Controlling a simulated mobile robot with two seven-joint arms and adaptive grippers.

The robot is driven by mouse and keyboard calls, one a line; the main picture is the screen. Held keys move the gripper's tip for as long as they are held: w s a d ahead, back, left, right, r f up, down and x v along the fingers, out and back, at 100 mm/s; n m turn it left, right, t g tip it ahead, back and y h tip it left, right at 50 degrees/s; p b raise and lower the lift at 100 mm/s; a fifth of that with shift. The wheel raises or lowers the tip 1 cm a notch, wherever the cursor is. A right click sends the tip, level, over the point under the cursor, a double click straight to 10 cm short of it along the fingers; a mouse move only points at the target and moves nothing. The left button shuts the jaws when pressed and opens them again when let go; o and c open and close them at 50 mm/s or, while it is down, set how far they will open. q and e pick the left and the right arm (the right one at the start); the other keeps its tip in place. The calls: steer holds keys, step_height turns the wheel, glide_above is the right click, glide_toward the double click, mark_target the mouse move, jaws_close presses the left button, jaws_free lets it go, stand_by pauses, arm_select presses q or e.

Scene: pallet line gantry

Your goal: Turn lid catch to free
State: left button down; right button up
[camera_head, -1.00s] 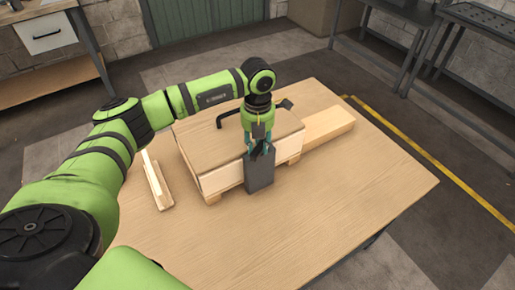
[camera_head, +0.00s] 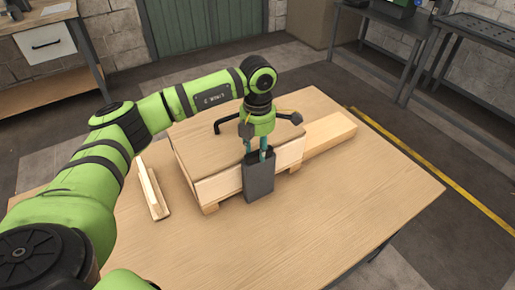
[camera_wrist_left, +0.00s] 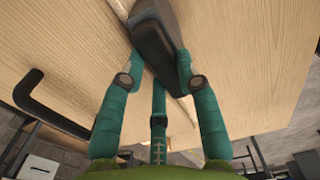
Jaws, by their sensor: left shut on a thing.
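The lid catch (camera_head: 258,182), a dark grey upright block, stands at the near side of a wooden box (camera_head: 218,187) with a wooden lid (camera_head: 205,146). My left gripper (camera_head: 259,157) is above it, pointing down, with its teal fingers shut on the catch's upper part. In the left wrist view the dark catch (camera_wrist_left: 160,40) sits between the teal fingers (camera_wrist_left: 158,75), across the seam beside the lid. How the catch is fixed to the box is hidden. My right gripper is in neither view.
A black bar handle (camera_head: 224,125) rises from the lid behind my gripper; it also shows in the left wrist view (camera_wrist_left: 45,105). A wooden block (camera_head: 330,132) lies right of the box, and a narrow wooden piece (camera_head: 153,190) lies left. The table front (camera_head: 300,235) is clear.

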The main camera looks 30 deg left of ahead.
mark_target(258, 150)
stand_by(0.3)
arm_select(q)
steer(key=c, duration=0.9)
jaws_free()
step_height(258, 150, up, 12)
steer(key=shift+r, duration=0.1)
